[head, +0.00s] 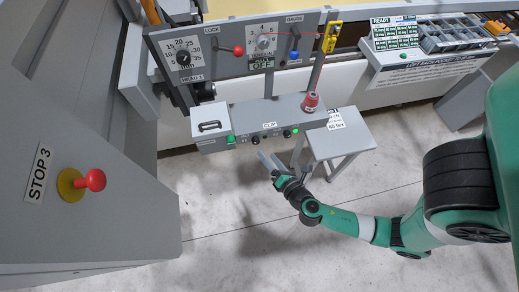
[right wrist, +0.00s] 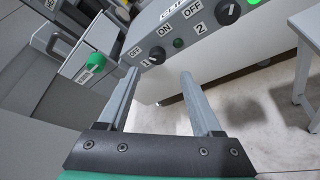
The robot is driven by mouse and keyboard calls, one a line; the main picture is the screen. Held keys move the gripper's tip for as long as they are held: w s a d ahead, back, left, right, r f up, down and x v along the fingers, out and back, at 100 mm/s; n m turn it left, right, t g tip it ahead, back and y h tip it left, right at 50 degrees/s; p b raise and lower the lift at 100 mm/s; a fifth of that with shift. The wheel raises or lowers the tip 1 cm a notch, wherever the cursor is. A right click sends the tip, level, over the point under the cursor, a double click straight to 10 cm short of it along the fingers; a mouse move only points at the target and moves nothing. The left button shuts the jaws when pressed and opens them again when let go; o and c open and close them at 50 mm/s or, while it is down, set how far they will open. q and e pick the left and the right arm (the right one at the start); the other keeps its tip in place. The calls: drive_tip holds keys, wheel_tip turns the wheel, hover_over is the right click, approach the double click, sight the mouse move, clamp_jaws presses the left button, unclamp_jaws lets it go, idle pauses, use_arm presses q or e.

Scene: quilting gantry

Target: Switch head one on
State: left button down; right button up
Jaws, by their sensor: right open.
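The grey control box (head: 262,121) marked CLIP carries two black rotary switches. Switch 1 (right wrist: 157,53), with OFF and ON labels, shows in the right wrist view; its pointer direction is too small to tell. The small lamp (right wrist: 178,43) beside it is dark green and looks unlit. Switch 2 (right wrist: 229,12) is to its right, and its lamp (right wrist: 256,54) glows bright green. My right gripper (head: 268,161) is in front of and below the box. In the right wrist view its fingers (right wrist: 158,74) are open and empty, with switch 1 between and beyond the tips. My left gripper is out of view.
A green button (right wrist: 95,61) is left of switch 1. A red knob (head: 310,102) stands on the box's right end. The dial panel (head: 225,60) rises behind. A grey stool (head: 341,140) is at right; the STOP 3 button (head: 95,180) is at left.

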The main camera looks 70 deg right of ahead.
sight(257, 143)
drive_tip(key=x, duration=0.7)
drive_tip(key=shift+w+d+r, duration=0.15)
drive_tip(key=shift+w+r, duration=0.05)
clamp_jaws()
